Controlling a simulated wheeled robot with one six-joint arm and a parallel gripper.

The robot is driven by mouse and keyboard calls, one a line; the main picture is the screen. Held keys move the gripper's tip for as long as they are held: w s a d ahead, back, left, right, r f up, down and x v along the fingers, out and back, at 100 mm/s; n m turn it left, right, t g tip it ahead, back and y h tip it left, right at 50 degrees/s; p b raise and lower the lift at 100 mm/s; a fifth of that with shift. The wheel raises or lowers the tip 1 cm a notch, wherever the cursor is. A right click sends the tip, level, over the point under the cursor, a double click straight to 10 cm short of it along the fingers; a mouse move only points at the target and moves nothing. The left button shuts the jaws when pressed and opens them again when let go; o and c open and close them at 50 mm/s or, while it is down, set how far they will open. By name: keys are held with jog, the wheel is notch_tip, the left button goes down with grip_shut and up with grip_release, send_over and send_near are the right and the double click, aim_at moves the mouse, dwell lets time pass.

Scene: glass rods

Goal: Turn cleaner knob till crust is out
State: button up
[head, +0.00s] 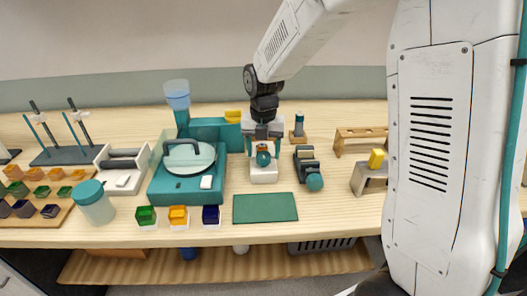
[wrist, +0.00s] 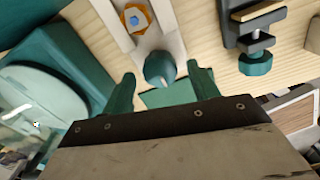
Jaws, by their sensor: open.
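A white device with a teal knob, which looks like the cleaner (head: 264,175), stands on the bench below my gripper (head: 263,147). Its round teal knob (head: 263,158) faces the front. In the wrist view the knob (wrist: 160,68) lies between the two teal fingers of my open gripper (wrist: 162,82), with gaps visible on both sides. An orange piece with a blue centre (wrist: 136,18) sits in the white body (wrist: 165,30) behind the knob. I cannot tell whether this orange piece is the crust.
A dark clamp-like device with another teal knob (head: 314,182) stands close on the right. A teal machine with a round lid (head: 188,160) is on the left. A green mat (head: 265,208) lies in front, with small colored blocks (head: 178,215) beside it. A wooden rack (head: 360,135) stands right.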

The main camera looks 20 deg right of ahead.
jog(key=shift+f, duration=0.45)
jog(key=c, duration=1)
jog(key=shift+m, duration=0.3)
